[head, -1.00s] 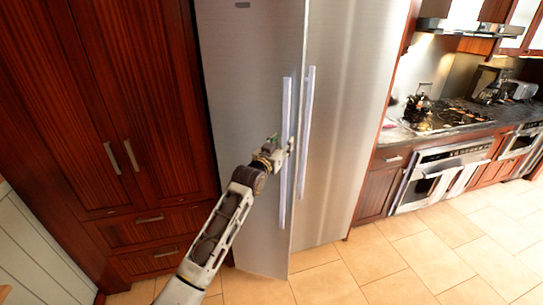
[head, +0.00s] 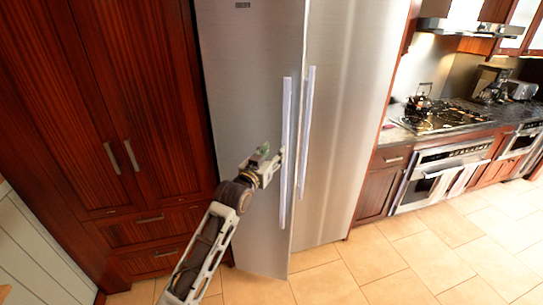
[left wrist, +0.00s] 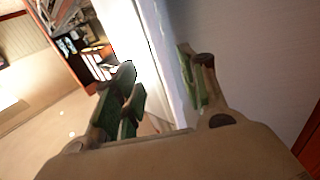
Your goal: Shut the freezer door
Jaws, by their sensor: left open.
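The freezer door (head: 245,90) is the left steel door of a tall two-door unit. It appears slightly ajar, its lower corner standing forward of the right door (head: 345,120). Its long vertical handle (head: 287,180) is beside the right door's handle (head: 306,130). My left gripper (head: 273,157) is open in front of the freezer door, just left of its handle. Whether it touches the handle cannot be told. In the left wrist view the open fingers (left wrist: 160,88) are on either side of a bright pale strip, with the grey door surface (left wrist: 250,60) at right. My right gripper is not in view.
Dark wood cabinets (head: 120,100) stand directly left of the freezer. A counter with a stove (head: 435,118) and ovens (head: 450,165) is at right. The tiled floor (head: 400,260) in front is clear.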

